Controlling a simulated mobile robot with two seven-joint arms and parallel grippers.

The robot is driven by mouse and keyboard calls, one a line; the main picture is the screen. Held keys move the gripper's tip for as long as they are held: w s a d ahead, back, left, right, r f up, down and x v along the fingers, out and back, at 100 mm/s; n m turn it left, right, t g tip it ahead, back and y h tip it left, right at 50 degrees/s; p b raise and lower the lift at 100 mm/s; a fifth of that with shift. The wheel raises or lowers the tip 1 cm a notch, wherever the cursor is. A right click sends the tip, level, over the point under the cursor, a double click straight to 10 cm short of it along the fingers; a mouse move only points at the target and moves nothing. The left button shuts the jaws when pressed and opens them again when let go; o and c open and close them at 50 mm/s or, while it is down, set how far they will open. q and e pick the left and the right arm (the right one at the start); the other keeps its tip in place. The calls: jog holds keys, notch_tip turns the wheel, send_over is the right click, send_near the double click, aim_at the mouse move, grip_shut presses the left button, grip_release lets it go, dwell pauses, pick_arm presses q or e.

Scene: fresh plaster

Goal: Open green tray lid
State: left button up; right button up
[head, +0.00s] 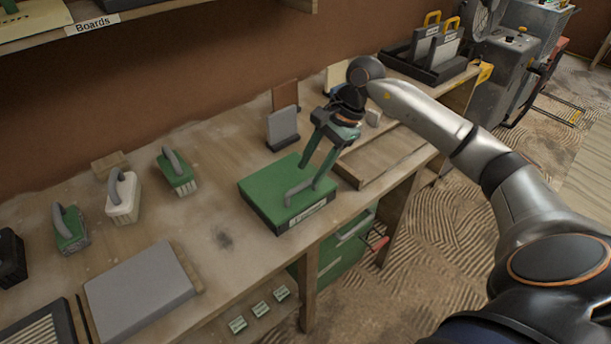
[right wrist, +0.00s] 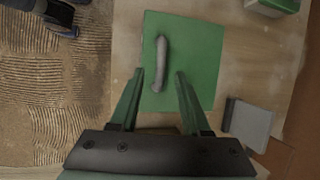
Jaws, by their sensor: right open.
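The green tray (head: 262,187) sits on the workbench with its flat green lid shut; a pale label is on its front side. A grey bar handle (head: 298,192) stands on the lid. My right gripper (head: 310,176) is open above the lid and points down at the handle. In the right wrist view the handle (right wrist: 160,60) lies between the two green fingers (right wrist: 160,73), with a gap on each side. The left gripper is not in view.
A grey block (head: 283,128) stands behind the tray. Several handled brushes, among them a green one (head: 178,173), stand left on the bench (head: 225,215). A grey slab (head: 140,290) lies at the front left. A wooden tray (head: 380,160) is right of the green tray.

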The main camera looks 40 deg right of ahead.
aim_at(302, 185)
jog(key=shift+x, duration=1.95)
grip_shut()
